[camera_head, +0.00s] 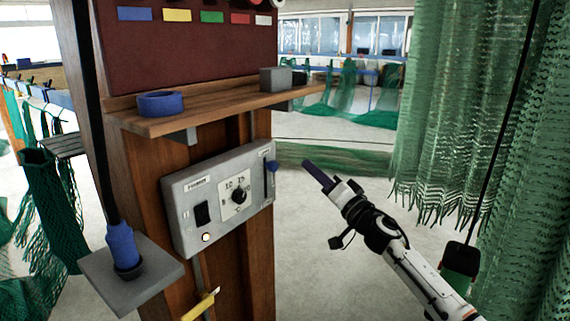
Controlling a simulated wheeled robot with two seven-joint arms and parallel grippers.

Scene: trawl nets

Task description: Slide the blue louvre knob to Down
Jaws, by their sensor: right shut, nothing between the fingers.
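The blue louvre knob (271,166) sits near the upper end of a vertical slot at the right end of the grey control panel (182,218). The panel is fixed to a wooden post. My right gripper (307,164) is shut and empty. Its fingertips are to the right of the knob in the picture, with a gap between them. The labels beside the slot are too small to read. My left gripper is not in view.
The panel also has a black rocker switch (202,213), a round dial (239,196) and a lit button (206,237). A wooden shelf (200,112) above holds a blue ring (160,103) and a grey block (276,79). Green nets (450,120) hang at the right.

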